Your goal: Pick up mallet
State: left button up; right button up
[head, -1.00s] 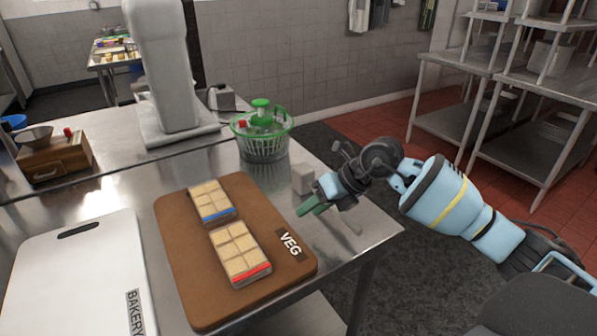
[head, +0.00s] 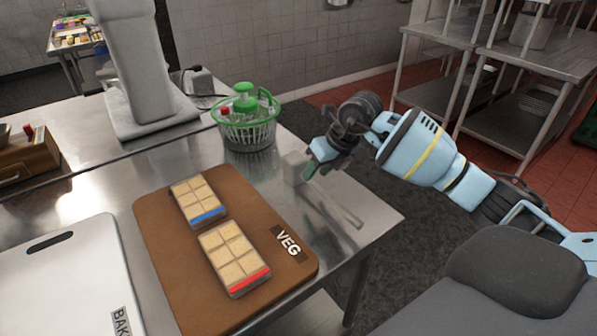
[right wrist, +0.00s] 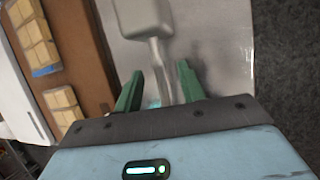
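A grey metal mallet lies near the right end of the steel table, its blocky head (head: 294,168) toward the back and its handle (head: 338,208) pointing to the front right. My right gripper (head: 314,164) is just beside the mallet head, with dark green fingers. In the right wrist view my right gripper (right wrist: 158,88) is open, and the mallet handle (right wrist: 157,55) runs between its two fingers in the picture, with clear gaps on both sides. I cannot tell how far above the handle the fingertips are. My left gripper is not in view.
A brown VEG board (head: 160,245) with two blocks of pale squares (head: 235,260) lies left of the mallet. A green salad spinner (head: 247,130) stands behind it. A white board (head: 60,285) is at the left. The table's right edge is close to the mallet.

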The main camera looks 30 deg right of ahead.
aim_at(310, 182)
jog(key=x, duration=0.5)
jog(key=shift+a, duration=0.15)
jog(key=shift+r, duration=0.1)
grip_shut()
